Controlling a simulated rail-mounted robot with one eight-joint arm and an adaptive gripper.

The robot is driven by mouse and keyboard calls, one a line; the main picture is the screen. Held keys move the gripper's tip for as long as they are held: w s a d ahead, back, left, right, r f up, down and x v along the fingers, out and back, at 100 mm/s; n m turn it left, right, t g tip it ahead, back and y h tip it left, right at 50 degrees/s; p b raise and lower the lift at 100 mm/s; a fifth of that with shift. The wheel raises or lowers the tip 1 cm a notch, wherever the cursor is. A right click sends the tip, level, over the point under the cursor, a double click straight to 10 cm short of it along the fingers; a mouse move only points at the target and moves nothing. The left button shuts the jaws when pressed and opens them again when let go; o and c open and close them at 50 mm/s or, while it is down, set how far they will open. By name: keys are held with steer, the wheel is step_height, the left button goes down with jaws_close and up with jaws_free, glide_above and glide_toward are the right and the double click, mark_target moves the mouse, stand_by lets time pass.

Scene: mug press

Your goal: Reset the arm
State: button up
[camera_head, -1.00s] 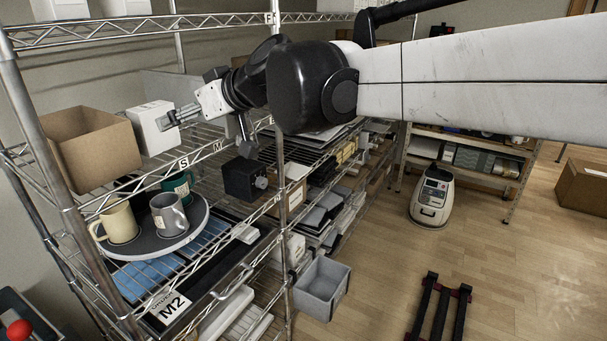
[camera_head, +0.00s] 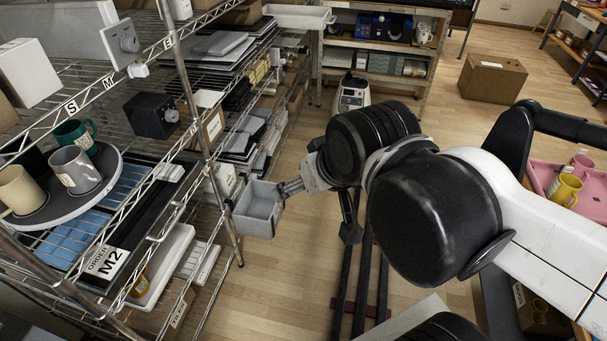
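My arm now reaches in from the right over the open floor, in front of the wire shelf. On the shelf, a cream mug (camera_head: 18,190), a grey mug (camera_head: 75,170) and a green mug (camera_head: 76,136) stand upright on a round grey turntable (camera_head: 112,180), well left of my gripper.
The wire shelf's upright post (camera_head: 187,85) stands between mugs and gripper. A black box (camera_head: 150,115) sits on the shelf. At right, a pink tray (camera_head: 597,190) holds a yellow mug (camera_head: 565,191) and a pink mug (camera_head: 580,161). A cardboard box (camera_head: 492,78) stands on open floor.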

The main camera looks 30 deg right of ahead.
step_height(320, 180, down, 6)
steer(key=b, duration=0.6)
stand_by(0.9)
